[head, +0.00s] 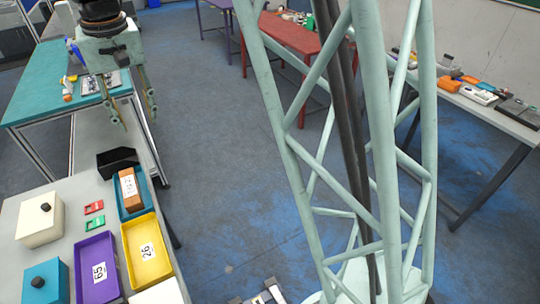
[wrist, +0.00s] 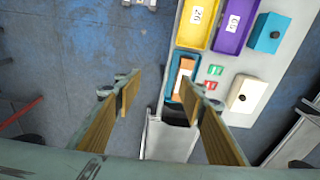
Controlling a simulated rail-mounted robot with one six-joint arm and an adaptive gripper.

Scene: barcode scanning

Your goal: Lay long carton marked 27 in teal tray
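A brown long carton (head: 131,190) with a white label lies in the teal tray (head: 147,197), at the tray's end nearer the black bin. Its label is small and turned, so I cannot read the number surely. In the wrist view the carton (wrist: 186,66) shows orange-brown with its white label, inside the blue-teal tray (wrist: 176,61). My gripper (head: 138,122) is open and empty, above and beyond the carton in the head view. In the wrist view the fingers of my gripper (wrist: 165,95) are wide apart, with the carton seen farther off near the right finger.
A yellow tray (head: 148,250) marked 26 and a purple tray (head: 97,268) marked 65 stand beside the teal tray. A black bin (head: 117,161) adjoins it. A white box (head: 40,220), a blue box (head: 45,283) and red and green pieces share the table.

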